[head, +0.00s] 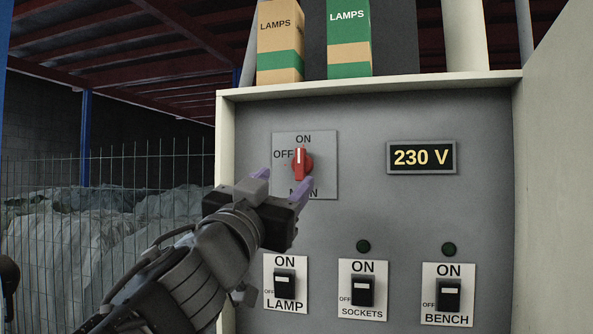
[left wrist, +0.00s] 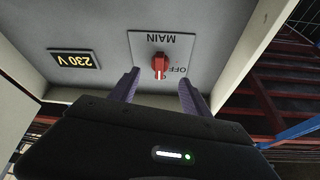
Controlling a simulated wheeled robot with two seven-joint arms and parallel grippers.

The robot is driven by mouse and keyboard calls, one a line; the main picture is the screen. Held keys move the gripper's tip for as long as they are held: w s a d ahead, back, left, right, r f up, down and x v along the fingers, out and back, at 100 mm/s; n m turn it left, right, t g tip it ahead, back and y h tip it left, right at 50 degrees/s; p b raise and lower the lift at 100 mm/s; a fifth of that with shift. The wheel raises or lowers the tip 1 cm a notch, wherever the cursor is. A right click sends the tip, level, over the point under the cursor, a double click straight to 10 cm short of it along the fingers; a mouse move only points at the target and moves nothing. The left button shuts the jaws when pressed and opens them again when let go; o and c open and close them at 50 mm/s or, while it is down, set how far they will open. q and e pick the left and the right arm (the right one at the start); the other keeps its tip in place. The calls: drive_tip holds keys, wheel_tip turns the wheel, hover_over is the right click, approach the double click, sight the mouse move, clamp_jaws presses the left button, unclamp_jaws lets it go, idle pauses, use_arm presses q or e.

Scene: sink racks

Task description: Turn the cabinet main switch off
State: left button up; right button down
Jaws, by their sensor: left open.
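The main switch (head: 301,164) is a red rotary knob on a grey plate (head: 321,147) marked ON at the top, OFF at the left and MAIN below. Its handle stands upright, with its white mark up toward ON. My left gripper (head: 285,180) is open and empty, just in front of and below the knob, partly covering the word MAIN. In the left wrist view the red knob (left wrist: 159,65) shows upside down, beyond and between the two purple fingers (left wrist: 158,86), apart from them. My right gripper is not in view.
A display (head: 421,158) reads 230 V. Below are LAMP (head: 285,284), SOCKETS (head: 363,291) and BENCH (head: 448,294) switches, with dark round indicators above two. Lamp boxes (head: 280,40) stand on top.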

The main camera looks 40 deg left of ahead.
sight(298, 167)
use_arm(q)
drive_tip(key=x, duration=0.7)
drive_tip(key=shift+f+p, duration=0.1)
drive_tip(key=shift+p, duration=0.2)
drive_tip(key=shift+s, duration=0.1)
drive_tip(key=shift+c, duration=0.5)
clamp_jaws()
